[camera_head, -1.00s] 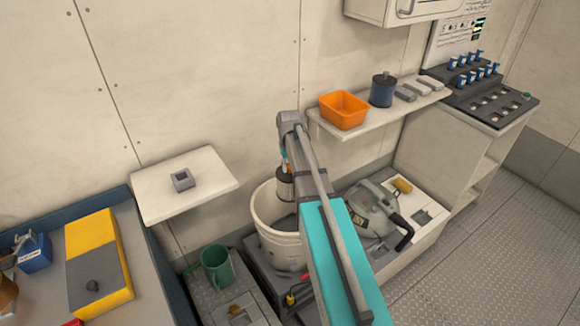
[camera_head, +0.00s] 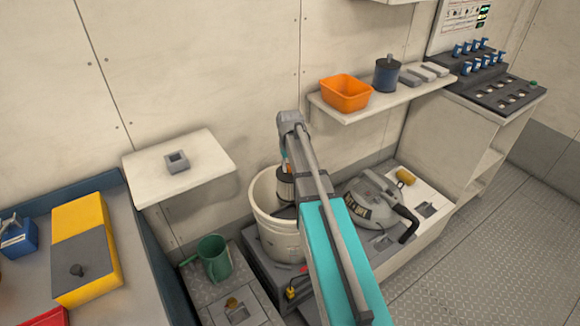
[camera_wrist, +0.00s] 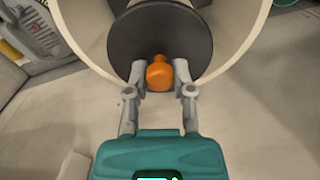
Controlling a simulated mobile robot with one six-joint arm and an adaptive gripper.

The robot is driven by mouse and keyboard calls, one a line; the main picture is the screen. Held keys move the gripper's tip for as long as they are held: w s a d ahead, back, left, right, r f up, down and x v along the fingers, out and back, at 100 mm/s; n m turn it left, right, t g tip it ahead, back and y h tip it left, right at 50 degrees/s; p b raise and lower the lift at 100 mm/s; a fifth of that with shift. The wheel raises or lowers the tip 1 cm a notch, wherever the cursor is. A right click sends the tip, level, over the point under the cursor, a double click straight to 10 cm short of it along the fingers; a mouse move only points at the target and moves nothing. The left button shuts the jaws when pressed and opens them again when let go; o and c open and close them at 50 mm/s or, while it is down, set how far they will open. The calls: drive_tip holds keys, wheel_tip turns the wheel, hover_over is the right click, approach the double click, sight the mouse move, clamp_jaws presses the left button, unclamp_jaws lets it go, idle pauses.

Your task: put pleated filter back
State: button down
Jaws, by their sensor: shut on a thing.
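The pleated filter (camera_head: 286,187) is a short pale ribbed cylinder with dark ends, hanging from my gripper at the mouth of the white bucket (camera_head: 273,240). In the wrist view its round dark end cap (camera_wrist: 128,38) faces me, with an orange knob (camera_wrist: 160,74) between my fingers. My gripper (camera_wrist: 160,84) is shut on that knob. The bucket wall (camera_wrist: 232,45) curves around the cap in that view. My arm hides part of the bucket in the head view, and its inside is mostly hidden.
A wall ledge with a grey square socket (camera_head: 176,161) is left of the bucket. A green mug (camera_head: 214,258) stands in front-left, a grey machine (camera_head: 372,200) to the right. Open floor lies right.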

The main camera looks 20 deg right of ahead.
drive_tip(key=shift+f+b, duration=6.35)
drive_tip(key=shift+f, duration=0.25)
drive_tip(key=shift+f+b, duration=0.45)
drive_tip(key=shift+f, duration=0.05)
drive_tip(key=shift+f+b, duration=0.35)
drive_tip(key=shift+b, duration=0.05)
drive_tip(key=shift+f+b, duration=0.6)
drive_tip(key=shift+c, duration=2)
unclamp_jaws()
drive_tip(key=shift+r, duration=0.1)
